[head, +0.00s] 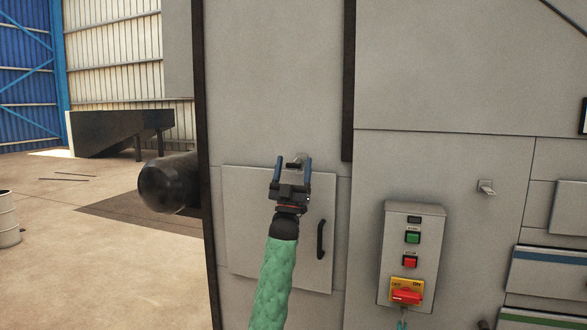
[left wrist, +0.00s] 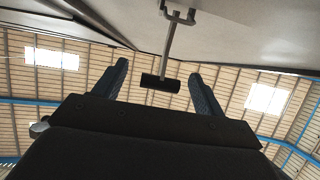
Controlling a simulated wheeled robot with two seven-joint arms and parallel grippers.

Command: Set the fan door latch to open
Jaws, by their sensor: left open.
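A small metal latch (head: 297,161) sits at the top edge of a square grey door panel (head: 250,200) on the machine. In the left wrist view the latch is a thin rod with a dark crossbar (left wrist: 160,82) at its end, hanging from a bracket on the grey surface. My left gripper (head: 293,160) is open, pointing up in the head view, with one finger on each side of the latch. In the left wrist view the crossbar lies between the two fingers with gaps on both sides; neither finger visibly touches it. My right gripper is not in view.
A black handle (head: 320,239) is on the door's right side. A control box (head: 412,257) with green and red buttons and a red switch stands to the right. Another small latch (head: 487,187) is farther right. A dark cylinder (head: 168,184) juts out left of the machine.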

